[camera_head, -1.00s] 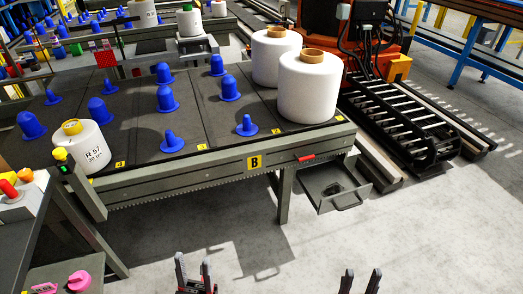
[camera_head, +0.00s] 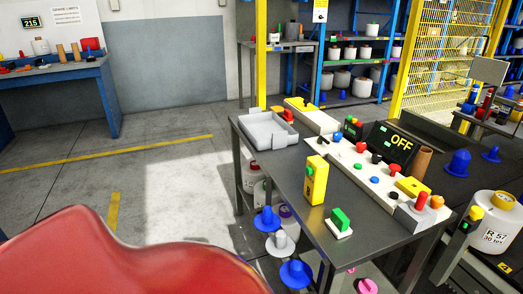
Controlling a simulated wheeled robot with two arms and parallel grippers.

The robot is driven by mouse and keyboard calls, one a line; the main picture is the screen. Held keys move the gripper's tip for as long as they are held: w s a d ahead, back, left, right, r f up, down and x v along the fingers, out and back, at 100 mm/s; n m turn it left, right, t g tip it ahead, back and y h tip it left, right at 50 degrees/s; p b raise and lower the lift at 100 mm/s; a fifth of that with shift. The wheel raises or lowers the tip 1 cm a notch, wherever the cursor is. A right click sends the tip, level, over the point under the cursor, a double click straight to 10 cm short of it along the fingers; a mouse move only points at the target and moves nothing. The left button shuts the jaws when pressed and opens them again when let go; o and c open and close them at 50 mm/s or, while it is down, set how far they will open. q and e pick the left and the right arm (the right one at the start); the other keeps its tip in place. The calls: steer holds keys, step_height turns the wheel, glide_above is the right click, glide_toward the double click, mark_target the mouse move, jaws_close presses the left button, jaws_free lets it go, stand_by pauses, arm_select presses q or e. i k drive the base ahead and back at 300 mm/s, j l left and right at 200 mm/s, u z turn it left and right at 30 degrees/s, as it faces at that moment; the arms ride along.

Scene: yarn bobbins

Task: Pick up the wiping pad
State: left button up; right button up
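A small pad with a green grip on a white base, which looks like the wiping pad (camera_head: 339,223), lies on the dark table (camera_head: 300,200) near its front edge. A yellow box-like device (camera_head: 316,180) stands upright just to its left and behind it. Neither of my grippers is in view, so their distance to the pad and their state do not show.
A grey tray (camera_head: 268,130) sits at the table's far left corner. A control panel with coloured buttons and an "OFF" display (camera_head: 391,144) runs along the back. Bobbins and blue cones (camera_head: 267,219) are below. A red curved surface hides the lower left.

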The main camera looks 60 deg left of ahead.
mark_target(338, 223)
steer(key=u, duration=1.2)
